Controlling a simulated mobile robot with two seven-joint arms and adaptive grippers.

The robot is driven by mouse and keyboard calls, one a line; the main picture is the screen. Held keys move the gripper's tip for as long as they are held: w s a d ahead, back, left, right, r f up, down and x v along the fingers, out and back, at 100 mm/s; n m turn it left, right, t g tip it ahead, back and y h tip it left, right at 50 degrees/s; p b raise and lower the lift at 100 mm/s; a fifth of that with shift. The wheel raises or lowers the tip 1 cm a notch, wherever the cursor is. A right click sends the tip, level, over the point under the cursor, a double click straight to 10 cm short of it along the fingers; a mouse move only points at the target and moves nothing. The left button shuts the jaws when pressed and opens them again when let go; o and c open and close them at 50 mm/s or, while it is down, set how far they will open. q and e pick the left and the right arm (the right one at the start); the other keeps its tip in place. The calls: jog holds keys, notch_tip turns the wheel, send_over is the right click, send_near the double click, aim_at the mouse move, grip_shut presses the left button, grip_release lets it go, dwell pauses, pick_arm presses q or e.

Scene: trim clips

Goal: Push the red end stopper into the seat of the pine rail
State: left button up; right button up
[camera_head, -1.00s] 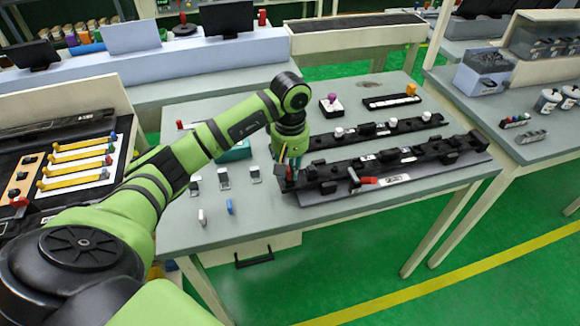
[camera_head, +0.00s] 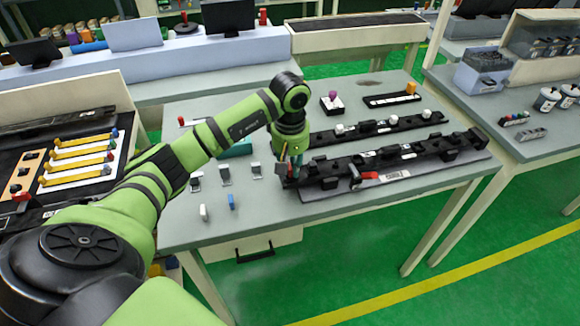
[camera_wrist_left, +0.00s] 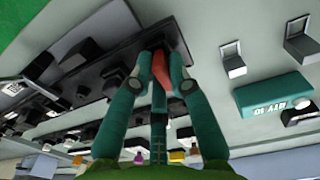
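The red end stopper (camera_wrist_left: 162,70) sits between the two teal fingertips of my left gripper (camera_wrist_left: 158,76) in the left wrist view, and the gripper is shut on it. In the head view my left gripper (camera_head: 291,172) is low at the left end of the front dark rail (camera_head: 328,183), which I take for the pine rail; its label is too small to read. The rail also shows behind the fingertips in the wrist view (camera_wrist_left: 118,55). The seat is hidden by the gripper, and I cannot tell whether the stopper touches it. My right gripper is not in view.
A red lever (camera_head: 369,175) sticks out at the rail's front. A second rail (camera_head: 375,129) with white knobs lies behind. Small grey clips (camera_head: 225,174), a white piece (camera_head: 204,212) and a blue piece (camera_head: 231,201) lie to the left. A teal box (camera_head: 236,148) stands behind the arm.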

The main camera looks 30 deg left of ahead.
pick_arm(q)
jog(key=shift+s+d+f+g, duration=0.15)
jog(key=shift+f+g, duration=0.15)
jog(key=shift+f, duration=0.85)
jog(key=shift+r, duration=0.1)
jog(key=shift+r+p, duration=0.3)
jog(key=shift+p, duration=0.15)
jog(key=shift+r+p, duration=0.4)
jog(key=shift+p, duration=0.1)
jog(key=r+b, duration=0.3)
jog(key=r, duration=0.4)
jog(key=shift+w+r, duration=0.1)
jog(key=shift+w, duration=0.1)
jog(key=shift+r, duration=2.5)
